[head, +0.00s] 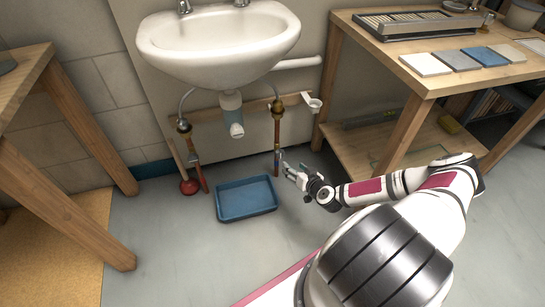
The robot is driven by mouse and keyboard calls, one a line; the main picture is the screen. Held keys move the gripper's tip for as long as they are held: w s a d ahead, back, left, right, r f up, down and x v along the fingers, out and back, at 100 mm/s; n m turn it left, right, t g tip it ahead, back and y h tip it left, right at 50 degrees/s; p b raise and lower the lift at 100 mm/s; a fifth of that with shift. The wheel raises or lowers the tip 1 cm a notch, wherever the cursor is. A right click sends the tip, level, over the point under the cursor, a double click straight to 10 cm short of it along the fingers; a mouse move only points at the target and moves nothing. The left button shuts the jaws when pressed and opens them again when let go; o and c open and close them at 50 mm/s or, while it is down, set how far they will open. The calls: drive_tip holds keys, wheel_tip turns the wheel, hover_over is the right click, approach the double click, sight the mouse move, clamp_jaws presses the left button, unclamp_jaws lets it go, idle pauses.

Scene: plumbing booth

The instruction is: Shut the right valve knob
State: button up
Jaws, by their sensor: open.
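A white sink (220,45) hangs on the wall with a copper pipe under each side. The right copper pipe (277,132) has a brass fitting (277,106) near its top. A small bluish part, perhaps the right valve knob (281,155), sits low on this pipe. My gripper (284,169) is open close to that part, at its lower right. Its fingers overlap the pipe's lower end in the picture, and I cannot tell whether they touch anything.
A blue tray (246,199) lies on the floor left of my gripper. A wooden workbench (432,82) with a lower shelf is at the right, another wooden table (62,120) at the left.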

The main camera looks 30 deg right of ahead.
sight(281, 155)
drive_tip(key=shift+m+h, duration=0.3)
drive_tip(key=shift+h, duration=0.1)
drive_tip(key=b+x, duration=0.2)
drive_tip(key=x, duration=0.3)
drive_tip(key=b+x, duration=0.2)
drive_tip(key=x, duration=0.2)
drive_tip(key=b+x, duration=0.1)
drive_tip(key=x, duration=0.4)
drive_tip(key=shift+w+a+f+b, duration=0.1)
drive_tip(key=shift+w+f+b, duration=0.15)
drive_tip(key=shift+f+b, duration=0.2)
drive_tip(key=c, duration=1.2)
